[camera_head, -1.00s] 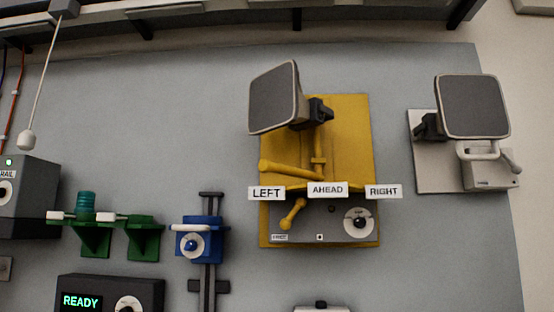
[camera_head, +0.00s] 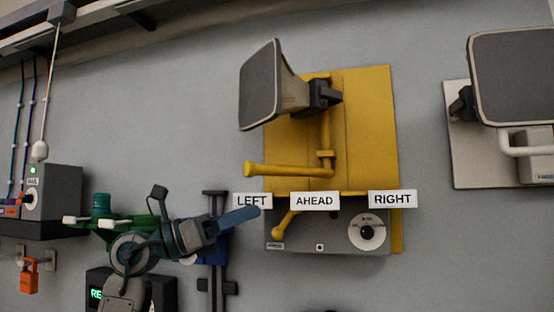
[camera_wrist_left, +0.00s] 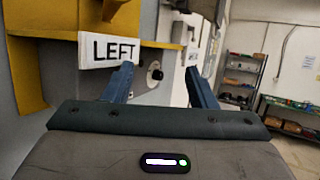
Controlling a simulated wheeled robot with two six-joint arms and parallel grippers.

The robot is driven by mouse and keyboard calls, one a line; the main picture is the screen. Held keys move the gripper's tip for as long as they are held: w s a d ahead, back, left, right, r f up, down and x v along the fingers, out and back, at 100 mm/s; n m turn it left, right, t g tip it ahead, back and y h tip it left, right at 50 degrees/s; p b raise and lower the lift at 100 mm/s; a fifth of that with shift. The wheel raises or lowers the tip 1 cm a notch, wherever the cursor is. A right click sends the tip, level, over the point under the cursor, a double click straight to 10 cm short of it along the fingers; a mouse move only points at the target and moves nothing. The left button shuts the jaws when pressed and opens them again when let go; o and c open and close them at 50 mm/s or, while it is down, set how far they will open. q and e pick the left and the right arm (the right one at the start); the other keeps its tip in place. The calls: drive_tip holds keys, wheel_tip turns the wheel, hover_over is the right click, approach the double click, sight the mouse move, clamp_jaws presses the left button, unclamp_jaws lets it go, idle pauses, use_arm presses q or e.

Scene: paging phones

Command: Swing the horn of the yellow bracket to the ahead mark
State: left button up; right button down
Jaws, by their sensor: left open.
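The yellow bracket (camera_head: 370,110) is on the grey wall panel. Its horn (camera_head: 262,85) has a dark square mouth and faces left. A yellow lever arm (camera_head: 280,170) on its post points left, above the LEFT plate (camera_head: 251,200). The ahead mark (camera_head: 315,201) is the middle plate. My left gripper (camera_head: 246,216) is below the lever's end, near the LEFT plate, seen side-on. In the left wrist view it (camera_wrist_left: 160,72) is open and empty, with the LEFT plate (camera_wrist_left: 112,48) just beyond one finger. My right gripper is not in view.
The RIGHT plate (camera_head: 392,199) is at the bracket's right. Below is a grey box with a dial (camera_head: 367,232) and a short yellow handle (camera_head: 284,223). A white-bracketed horn (camera_head: 512,80) is at the far right.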

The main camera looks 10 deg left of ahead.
sight(246, 170)
use_arm(q)
drive_tip(key=s+a+r+t+y, duration=0.3)
drive_tip(key=a+r+y, duration=0.4)
drive_tip(key=a+r, duration=0.1)
drive_tip(key=shift+n, duration=0.3)
drive_tip(key=p+x, duration=0.1)
drive_tip(key=x, duration=0.2)
drive_tip(key=p+x, duration=0.2)
drive_tip(key=x, duration=0.2)
drive_tip(key=r+p+x, duration=0.1)
drive_tip(key=p+x, duration=0.1)
drive_tip(key=x, duration=0.1)
drive_tip(key=shift+w+d, duration=0.2)
drive_tip(key=shift+d, duration=0.1)
drive_tip(key=shift+w+d+f+p, duration=0.15)
drive_tip(key=shift+w+d+p, duration=0.1)
drive_tip(key=shift+p, duration=0.1)
drive_tip(key=shift+a, duration=0.15)
drive_tip(key=shift+a, duration=0.1)
drive_tip(key=shift+c, duration=0.2)
clamp_jaws()
